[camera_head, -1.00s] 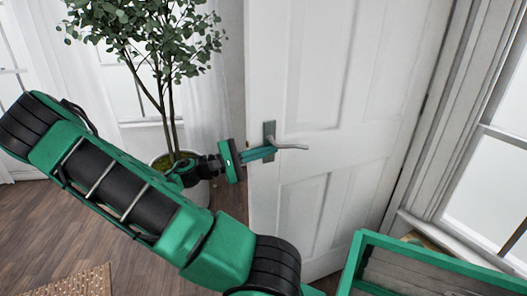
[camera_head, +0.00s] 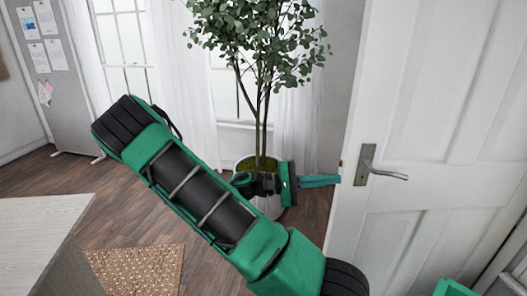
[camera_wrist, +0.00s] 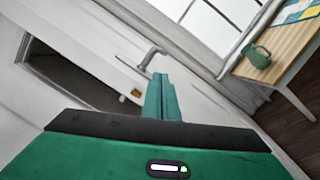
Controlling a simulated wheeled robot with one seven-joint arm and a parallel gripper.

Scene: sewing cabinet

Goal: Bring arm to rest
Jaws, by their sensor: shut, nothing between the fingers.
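My gripper (camera_head: 322,181) is at the end of my outstretched green arm, with its fingers together and nothing between them. In the head view its fingertips point right and end near the edge of the white door (camera_head: 425,110), left of the silver lever handle (camera_head: 382,171). In the wrist view the closed fingers (camera_wrist: 161,98) rise from the green palm. The handle (camera_wrist: 150,57) lies beyond them, and the fingers do not hold it. Whether the fingertips touch the door edge cannot be told.
A potted tree (camera_head: 262,90) stands close behind my gripper. A pale tabletop (camera_head: 40,235) is at lower left, beside a woven rug (camera_head: 140,268). Wood floor (camera_head: 115,190) is open between them and the windows. The wrist view shows a wooden table (camera_wrist: 283,52) with a green mug (camera_wrist: 258,55).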

